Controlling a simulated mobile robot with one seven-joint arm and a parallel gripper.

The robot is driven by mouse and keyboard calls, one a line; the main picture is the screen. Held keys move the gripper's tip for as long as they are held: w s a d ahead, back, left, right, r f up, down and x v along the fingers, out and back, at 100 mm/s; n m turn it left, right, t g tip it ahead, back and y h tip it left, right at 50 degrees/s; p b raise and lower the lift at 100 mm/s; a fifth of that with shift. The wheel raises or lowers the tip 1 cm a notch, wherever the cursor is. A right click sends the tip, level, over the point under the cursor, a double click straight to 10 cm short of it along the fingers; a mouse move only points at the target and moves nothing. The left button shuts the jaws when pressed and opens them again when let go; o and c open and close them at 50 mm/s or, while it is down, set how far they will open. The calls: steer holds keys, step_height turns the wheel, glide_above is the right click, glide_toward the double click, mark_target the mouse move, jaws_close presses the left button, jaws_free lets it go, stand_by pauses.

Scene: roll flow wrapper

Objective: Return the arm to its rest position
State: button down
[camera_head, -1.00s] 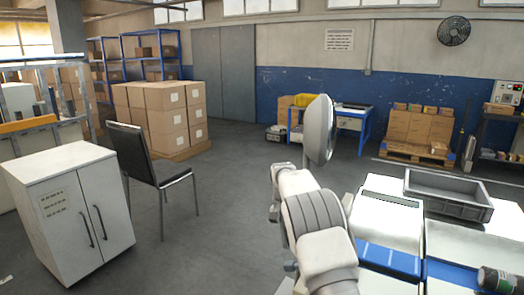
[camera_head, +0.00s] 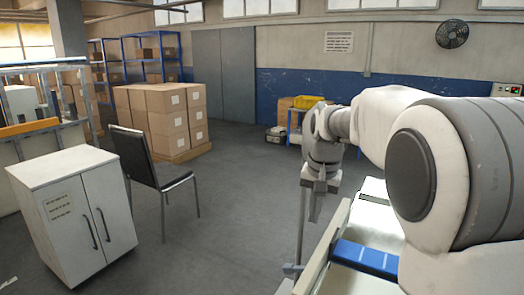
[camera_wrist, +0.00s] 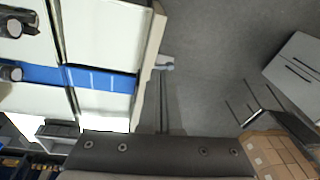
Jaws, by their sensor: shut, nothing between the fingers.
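My arm stretches across the right half of the head view, with its large white and grey joint close to the camera. In the wrist view, the dark body of my gripper crosses the bottom, and the machine's white panels and blue band (camera_wrist: 103,82) lie at the left. My arm hides much of the machine in the head view.
A white cabinet (camera_head: 62,215) and a black chair (camera_head: 150,170) stand at the left. Stacked cartons (camera_head: 165,120) are behind them. The grey floor (camera_head: 235,215) between chair and machine is clear. A grey crate (camera_wrist: 58,129) shows at lower left in the wrist view.

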steer(key=s+d+r+n+t+p, duration=0.1)
steer(key=s+r, duration=0.3)
steer(key=s, duration=0.3)
steer(key=s+r+n+t+p, duration=0.1)
steer(key=s+r, duration=0.2)
steer(key=s, duration=0.3)
steer(key=s+d+f+n+t+p, duration=0.1)
steer(key=s+p, duration=0.1)
steer(key=s, duration=1.2)
steer(key=shift+s+f+n+t+p, duration=0.15)
steer(key=shift+s+n+t+p, duration=0.15)
steer(key=shift+n+p, duration=0.1)
